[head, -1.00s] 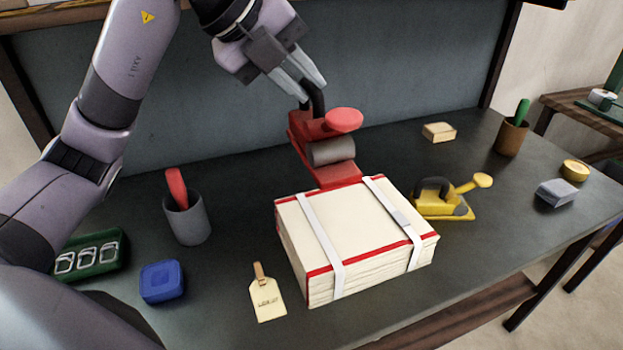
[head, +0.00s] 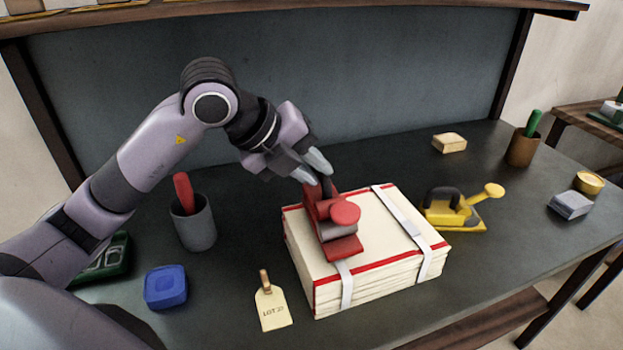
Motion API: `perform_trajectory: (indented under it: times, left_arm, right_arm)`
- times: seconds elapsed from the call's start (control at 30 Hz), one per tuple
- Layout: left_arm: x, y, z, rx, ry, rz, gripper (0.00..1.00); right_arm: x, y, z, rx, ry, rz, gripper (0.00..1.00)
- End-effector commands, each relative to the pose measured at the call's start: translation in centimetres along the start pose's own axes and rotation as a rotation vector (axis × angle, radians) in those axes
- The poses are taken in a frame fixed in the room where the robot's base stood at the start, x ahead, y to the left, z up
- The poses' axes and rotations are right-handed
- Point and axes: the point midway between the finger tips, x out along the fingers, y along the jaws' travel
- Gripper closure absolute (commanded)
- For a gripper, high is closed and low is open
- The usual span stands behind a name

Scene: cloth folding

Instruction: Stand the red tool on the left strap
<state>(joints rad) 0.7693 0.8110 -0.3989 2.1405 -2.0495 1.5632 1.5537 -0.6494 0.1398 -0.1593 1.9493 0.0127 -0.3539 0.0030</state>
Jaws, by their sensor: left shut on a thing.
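The red tool (head: 332,224) has a black handle, a grey roller and a round red knob. It is upright over the left part of the cream cloth stack (head: 385,233), covering most of the left strap (head: 347,285). Only the strap's front end shows below it. I cannot tell whether the tool's base touches the stack. My left gripper (head: 318,174) is shut on the tool's black handle. The right strap (head: 402,218) is bare. My right gripper is not in view.
A yellow tool (head: 457,216) stands right of the stack. A grey cup (head: 194,228), a blue box (head: 166,287), a green tray (head: 103,262) and a tag (head: 271,307) are to the left. A tan block (head: 449,143) and a brown cup (head: 522,149) stand at the back right.

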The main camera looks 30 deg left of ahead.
Motion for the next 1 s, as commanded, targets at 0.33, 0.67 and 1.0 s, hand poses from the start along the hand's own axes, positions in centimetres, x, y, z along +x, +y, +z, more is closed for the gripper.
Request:
perform_trajectory:
  times: [0.33, 0.67, 1.0]
  left_arm:
    - [1.5, 1.2, -0.4, 0.003, -0.003, -0.007, 1.0]
    - [1.7, 1.5, -0.5, 0.001, 0.002, 0.003, 0.55]
    - [0.0, 1.4, -0.4, 0.001, -0.002, -0.001, 0.55]
  right_arm:
    - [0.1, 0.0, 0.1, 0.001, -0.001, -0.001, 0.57]
    - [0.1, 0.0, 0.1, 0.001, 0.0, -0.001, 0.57]
    - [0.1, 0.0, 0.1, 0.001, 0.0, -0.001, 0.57]
